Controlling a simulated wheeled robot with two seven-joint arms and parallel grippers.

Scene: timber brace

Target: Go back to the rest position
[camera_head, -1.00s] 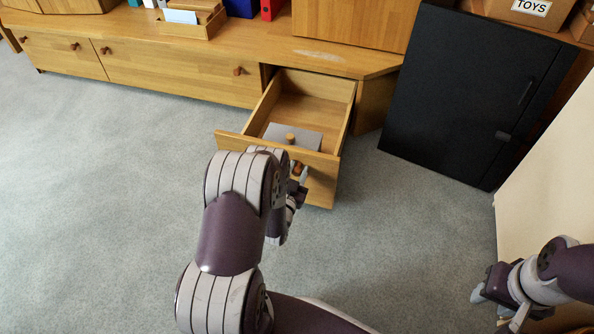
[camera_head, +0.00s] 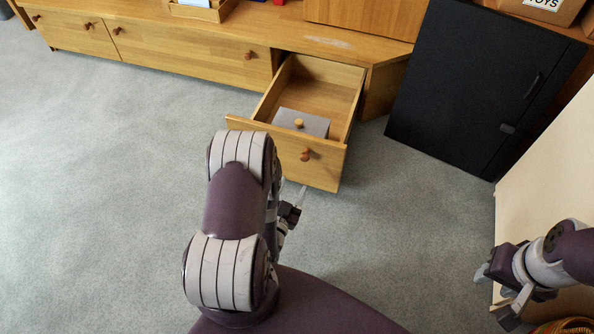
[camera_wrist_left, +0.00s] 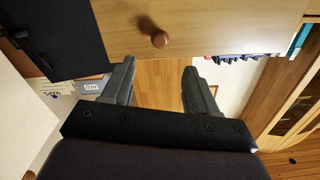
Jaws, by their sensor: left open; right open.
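The wooden drawer (camera_head: 285,147) is pulled out of the low cabinet, with a round brown knob (camera_head: 305,155) on its front. My left gripper (camera_head: 297,196) is in front of the drawer, partly hidden behind my own arm. In the left wrist view its two dark fingers (camera_wrist_left: 158,88) are apart with nothing between them. The drawer knob also shows there (camera_wrist_left: 160,39), beyond the fingers and clear of them. My right gripper (camera_head: 495,294) is open and empty at the lower right.
The low wooden cabinet (camera_head: 190,60) runs along the back. A black cabinet (camera_head: 455,90) stands at the right, beside a cream panel (camera_head: 550,170). A wicker basket (camera_head: 568,326) shows at the bottom right corner. The grey carpet (camera_head: 110,200) on the left is clear.

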